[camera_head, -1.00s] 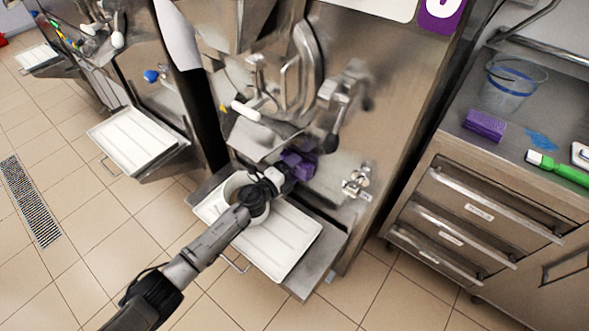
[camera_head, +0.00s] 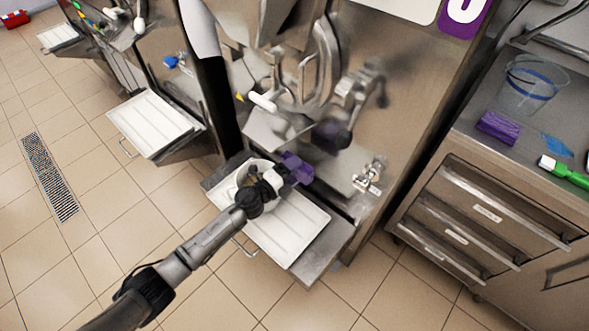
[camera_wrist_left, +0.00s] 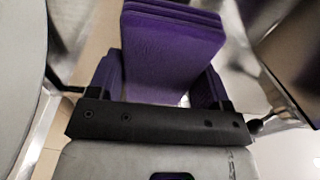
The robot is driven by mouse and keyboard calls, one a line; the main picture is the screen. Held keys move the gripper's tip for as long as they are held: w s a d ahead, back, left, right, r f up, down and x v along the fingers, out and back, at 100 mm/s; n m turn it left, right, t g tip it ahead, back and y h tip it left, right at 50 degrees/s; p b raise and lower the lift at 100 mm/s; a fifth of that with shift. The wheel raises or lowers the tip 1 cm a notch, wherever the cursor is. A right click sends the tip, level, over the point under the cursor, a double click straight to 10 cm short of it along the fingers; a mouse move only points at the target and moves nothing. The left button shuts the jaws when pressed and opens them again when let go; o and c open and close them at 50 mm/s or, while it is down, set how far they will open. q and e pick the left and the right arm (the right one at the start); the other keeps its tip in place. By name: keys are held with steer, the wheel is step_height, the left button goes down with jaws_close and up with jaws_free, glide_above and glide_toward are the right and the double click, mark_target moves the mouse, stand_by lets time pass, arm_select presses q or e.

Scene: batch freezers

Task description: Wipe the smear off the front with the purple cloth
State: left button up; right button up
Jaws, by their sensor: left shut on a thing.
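My left gripper (camera_head: 286,174) is shut on a folded purple cloth (camera_wrist_left: 172,50); the cloth also shows small in the head view (camera_head: 297,167). The gripper is in front of the freezer's steel front (camera_head: 400,75), below the spout and above the drip tray. The left wrist view shows the cloth's layered folds standing out beyond the jaws, with a purple finger on each side. A dark, blurred patch (camera_head: 332,136) shows on the front, up and right of the cloth; I cannot tell whether it is the smear or a reflection. My right gripper is not in view.
A small tap (camera_head: 368,177) sticks out at right. The right counter holds a clear tub (camera_head: 532,88), a purple block (camera_head: 498,127) and a green-handled brush (camera_head: 565,173).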

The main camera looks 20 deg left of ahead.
arm_select(q)
steer(key=shift+s, duration=0.1)
steer(key=p+v, duration=0.1)
steer(key=v, duration=0.2)
steer(key=shift+d, duration=0.15)
stand_by(0.5)
